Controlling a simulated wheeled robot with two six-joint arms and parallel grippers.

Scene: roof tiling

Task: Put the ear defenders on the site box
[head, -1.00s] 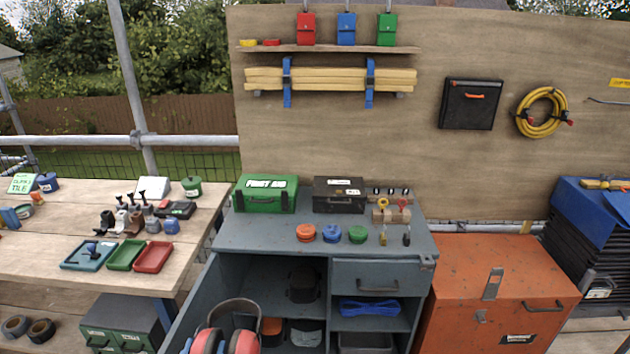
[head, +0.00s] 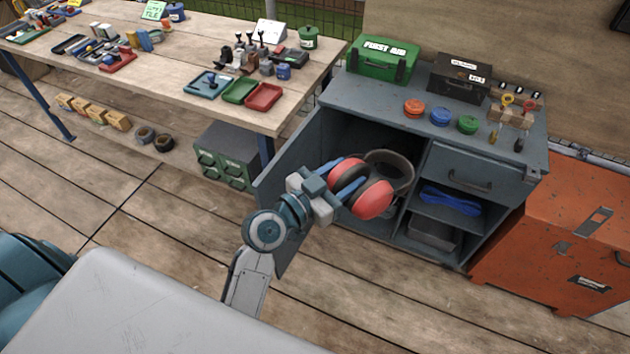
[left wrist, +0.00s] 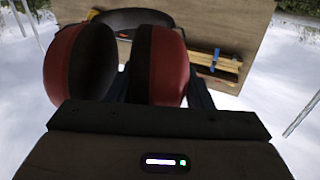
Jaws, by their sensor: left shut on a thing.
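The red ear defenders (head: 372,199) have dark cushions and a dark headband and are held up in front of the grey cabinet's open left side. My left gripper (head: 336,184) is shut on them, its blue fingers at the ear cups. In the left wrist view the two red cups (left wrist: 80,65) fill the space before the palm, hiding most of the fingers, with the headband beyond. The orange metal box (head: 565,230), which looks like the site box, stands right of the cabinet, its visible top bare. My right gripper is not in view.
The grey cabinet (head: 375,103) has its left door (head: 290,185) open near my left arm. On its top stand a green first aid box (head: 384,60), a dark case (head: 459,79) and coloured discs. A wooden workbench (head: 170,75) with trays stands left. The plank floor in front is clear.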

